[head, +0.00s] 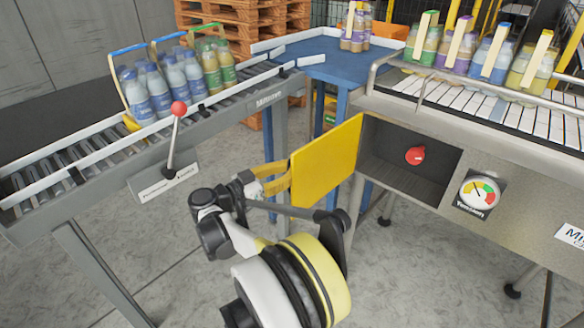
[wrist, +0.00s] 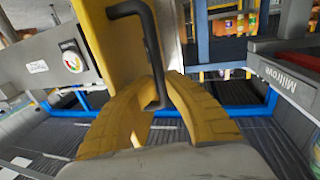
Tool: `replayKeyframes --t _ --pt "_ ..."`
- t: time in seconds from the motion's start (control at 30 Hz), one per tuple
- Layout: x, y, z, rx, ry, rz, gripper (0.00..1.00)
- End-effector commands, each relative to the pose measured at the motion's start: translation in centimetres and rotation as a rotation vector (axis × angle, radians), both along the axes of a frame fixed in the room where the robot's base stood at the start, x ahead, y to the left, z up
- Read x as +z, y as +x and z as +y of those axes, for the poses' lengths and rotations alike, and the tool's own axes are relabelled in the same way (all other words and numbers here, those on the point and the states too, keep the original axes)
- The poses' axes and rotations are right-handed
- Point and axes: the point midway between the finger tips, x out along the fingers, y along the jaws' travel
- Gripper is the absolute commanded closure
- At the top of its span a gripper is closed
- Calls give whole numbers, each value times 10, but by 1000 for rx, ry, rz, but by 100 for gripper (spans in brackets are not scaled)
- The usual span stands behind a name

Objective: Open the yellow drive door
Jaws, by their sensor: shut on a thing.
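The yellow drive door (head: 328,162) stands swung out from the front of the right-hand machine, and the dark compartment (head: 395,163) behind it is uncovered. A red round knob (head: 416,155) shows inside the compartment. In the wrist view the door (wrist: 118,45) fills the upper middle, with a black bar handle (wrist: 152,45) on its face. My gripper (head: 280,178) is at the door's left, free edge. In the wrist view its yellow fingers (wrist: 155,95) are shut around the lower part of the handle. The handle is hidden in the head view.
A roller conveyor (head: 75,165) with bottle packs and a red-knobbed lever (head: 178,110) stands at left. A blue table (head: 325,62) stands behind the door. A gauge (head: 478,193) is right of the compartment. The floor in front is clear.

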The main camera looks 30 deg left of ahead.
Motion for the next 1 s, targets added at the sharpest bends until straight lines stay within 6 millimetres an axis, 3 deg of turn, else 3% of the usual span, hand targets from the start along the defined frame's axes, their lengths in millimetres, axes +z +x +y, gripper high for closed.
replayKeyframes --t 0.2,0.23,0.3,0.7,0.83,1.0 --pt "0 1 0 0 0 0 100" --pt "0 1 0 0 0 0 84" --pt "0 1 -1 0 0 0 66" --pt "0 -4 2 1 0 0 66" --pt "0 -22 9 3 0 0 66" --pt "0 -59 22 4 0 0 66"
